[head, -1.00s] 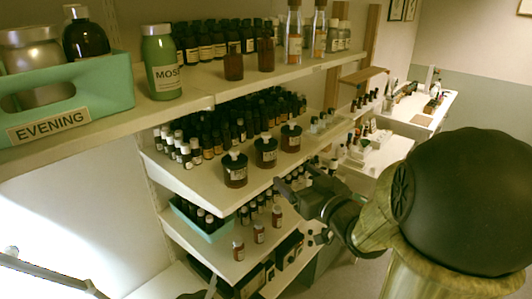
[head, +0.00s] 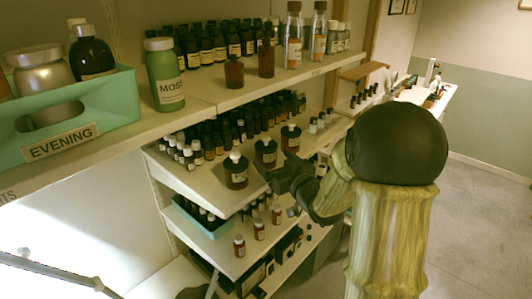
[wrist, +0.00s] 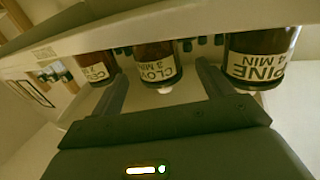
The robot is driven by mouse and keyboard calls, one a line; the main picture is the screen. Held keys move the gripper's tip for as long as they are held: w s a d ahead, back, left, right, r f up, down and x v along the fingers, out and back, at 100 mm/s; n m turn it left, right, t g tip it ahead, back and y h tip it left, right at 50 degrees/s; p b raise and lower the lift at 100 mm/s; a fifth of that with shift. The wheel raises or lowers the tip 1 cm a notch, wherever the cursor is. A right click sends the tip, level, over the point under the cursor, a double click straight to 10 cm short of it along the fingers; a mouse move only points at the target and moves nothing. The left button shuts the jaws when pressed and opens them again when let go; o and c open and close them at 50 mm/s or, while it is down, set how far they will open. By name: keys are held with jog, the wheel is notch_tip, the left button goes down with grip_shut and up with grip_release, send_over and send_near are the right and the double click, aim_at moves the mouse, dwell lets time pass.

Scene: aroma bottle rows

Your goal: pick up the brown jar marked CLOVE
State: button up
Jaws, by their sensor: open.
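Three brown jars with white caps stand in a row at the front of the middle shelf. The CLOVE jar (head: 265,154) is the middle one; its label reads "CLOVE 3 MIN" in the wrist view (wrist: 157,62). The PINE jar (head: 235,172) is beside it, large at the right of the wrist view (wrist: 262,60). My gripper (head: 274,178) is at the shelf's front edge, close to the CLOVE jar. In the wrist view its two fingers (wrist: 162,75) are spread apart, empty, with the CLOVE jar framed between their tips. Whether the tips reach beside the jar is unclear.
The third jar (head: 290,138) stands on the other side of CLOVE; its label is partly hidden in the wrist view (wrist: 97,68). Many small dark bottles (head: 215,138) fill the shelf behind. The upper shelf (head: 235,95) hangs above; small brown bottles (head: 258,229) stand below.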

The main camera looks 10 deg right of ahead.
aim_at(263, 148)
jog(key=shift+x, duration=1)
jog(key=shift+w+a+r+p, duration=0.15)
jog(key=shift+w+p, duration=0.25)
jog(key=shift+p, duration=0.4)
jog(key=p+x, duration=0.3)
jog(key=shift+w+r, duration=0.1)
jog(key=shift+w, duration=0.3)
jog(key=shift+w+a+f, duration=0.1)
jog(key=shift+w+f, duration=0.1)
jog(key=shift+w, duration=0.1)
jog(key=c, duration=1.2)
